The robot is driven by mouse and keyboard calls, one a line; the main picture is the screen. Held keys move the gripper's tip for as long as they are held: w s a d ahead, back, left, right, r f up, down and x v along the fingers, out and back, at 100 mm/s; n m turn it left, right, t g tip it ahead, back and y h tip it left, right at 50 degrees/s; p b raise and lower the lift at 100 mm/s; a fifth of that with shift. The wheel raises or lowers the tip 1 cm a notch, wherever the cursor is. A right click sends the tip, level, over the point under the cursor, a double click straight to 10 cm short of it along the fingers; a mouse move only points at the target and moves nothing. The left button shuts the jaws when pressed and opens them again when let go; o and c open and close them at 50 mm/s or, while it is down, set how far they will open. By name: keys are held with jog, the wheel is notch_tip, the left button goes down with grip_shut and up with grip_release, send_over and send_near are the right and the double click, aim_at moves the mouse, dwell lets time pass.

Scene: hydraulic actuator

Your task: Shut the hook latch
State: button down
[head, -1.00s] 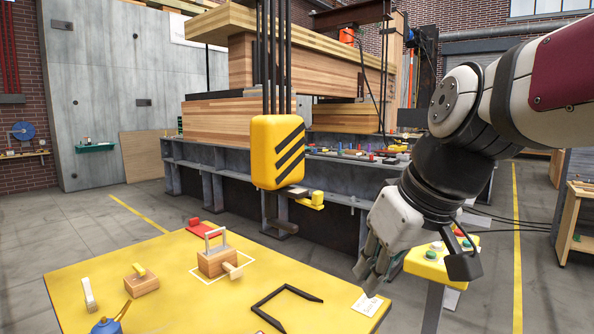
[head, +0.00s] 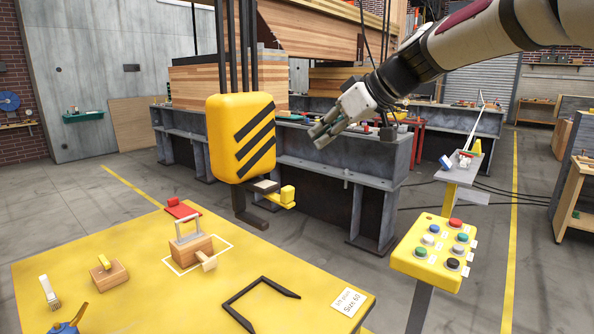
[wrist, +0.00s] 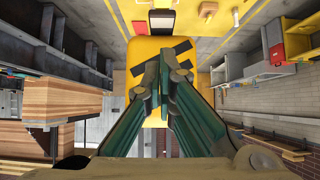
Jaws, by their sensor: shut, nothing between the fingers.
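The yellow hook block (head: 241,140) with black stripes hangs from dark rods above the table's far edge. Below it is the dark hook (head: 250,220). A latch with a yellow end (head: 287,196) sticks out to the right above the hook's tip. I cannot tell for certain whether the latch touches the hook. My gripper (head: 318,134) is shut and empty, up and right of the latch and apart from it. In the wrist view, my shut fingers (wrist: 164,72) point toward the striped block (wrist: 136,52) and cover part of it. The latch is not clear there.
A yellow table (head: 130,255) stands in front with a wooden block (head: 192,250), a black bracket (head: 232,305) and small tools. A yellow button box (head: 432,250) stands on a post at right. Behind the hook is a long grey steel bench (head: 300,165). Air around the latch looks clear.

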jog(key=p, duration=0.3)
send_over(294, 203)
jog(key=shift+s+a+f, duration=0.1)
jog(key=shift+f, duration=2.5)
jog(key=shift+s+a+f, duration=0.1)
jog(key=shift+f, duration=2.5)
jog(key=shift+w, duration=0.1)
jog(key=shift+w+d+f+b, duration=0.1)
jog(key=shift+d+f+b, duration=0.05)
jog(key=shift+b, duration=0.4)
